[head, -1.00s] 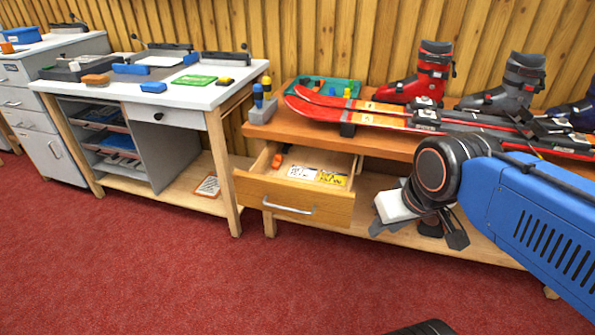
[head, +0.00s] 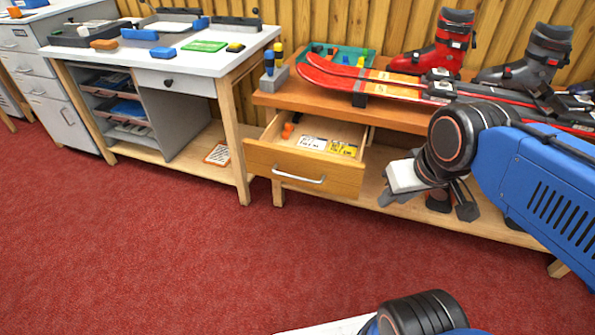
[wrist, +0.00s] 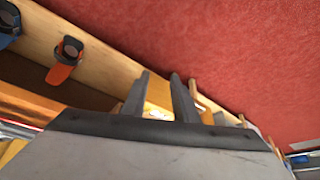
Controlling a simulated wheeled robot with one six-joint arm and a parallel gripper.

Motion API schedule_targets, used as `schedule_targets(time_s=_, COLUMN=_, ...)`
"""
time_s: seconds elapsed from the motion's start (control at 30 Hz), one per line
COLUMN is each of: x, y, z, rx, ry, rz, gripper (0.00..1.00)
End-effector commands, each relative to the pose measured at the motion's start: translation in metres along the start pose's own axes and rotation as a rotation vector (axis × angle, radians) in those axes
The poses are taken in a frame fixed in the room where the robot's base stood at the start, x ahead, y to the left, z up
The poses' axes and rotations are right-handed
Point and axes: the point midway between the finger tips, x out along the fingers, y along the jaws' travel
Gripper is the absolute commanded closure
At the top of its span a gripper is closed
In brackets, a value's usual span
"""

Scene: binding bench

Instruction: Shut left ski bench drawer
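The left drawer of the ski bench (head: 300,172) is pulled out, with a wooden front and a silver bar handle (head: 298,179). White and yellow labels and an orange item lie inside it. My gripper (head: 390,198) is just right of the drawer front in the head view, apart from the handle, with its fingertips pointing down and left. In the wrist view my gripper's two fingers (wrist: 160,80) stand apart with nothing held between them.
The ski bench top (head: 290,100) holds red skis (head: 400,85), a red boot (head: 443,45) and a grey boot (head: 530,55). A white-topped workbench (head: 200,60) stands to the left. The red carpet (head: 150,250) in front of the drawer is clear.

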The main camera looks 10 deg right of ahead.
Motion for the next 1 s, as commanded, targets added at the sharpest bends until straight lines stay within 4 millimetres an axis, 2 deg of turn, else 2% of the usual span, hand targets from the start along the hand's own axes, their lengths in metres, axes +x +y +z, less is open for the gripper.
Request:
schedule_targets(time_s=0.03, x=0.000, y=0.000, z=0.000, rx=-0.002, ry=0.000, rz=0.000, gripper=0.86)
schedule_targets(time_s=0.1, x=0.000, y=-0.001, z=-0.003, rx=-0.024, ry=-0.004, rz=0.000, gripper=1.00)
schedule_targets(time_s=0.27, x=-0.001, y=-0.007, z=-0.026, rx=-0.191, ry=-0.026, rz=0.001, gripper=1.00)
schedule_targets(time_s=0.47, x=0.002, y=-0.027, z=-0.074, rx=-0.561, ry=-0.069, rz=0.001, gripper=1.00)
schedule_targets(time_s=0.77, x=0.018, y=-0.077, z=-0.145, rx=-1.133, ry=-0.126, rz=-0.006, gripper=1.00)
schedule_targets(time_s=1.0, x=0.039, y=-0.134, z=-0.195, rx=-1.593, ry=-0.170, rz=-0.017, gripper=1.00)
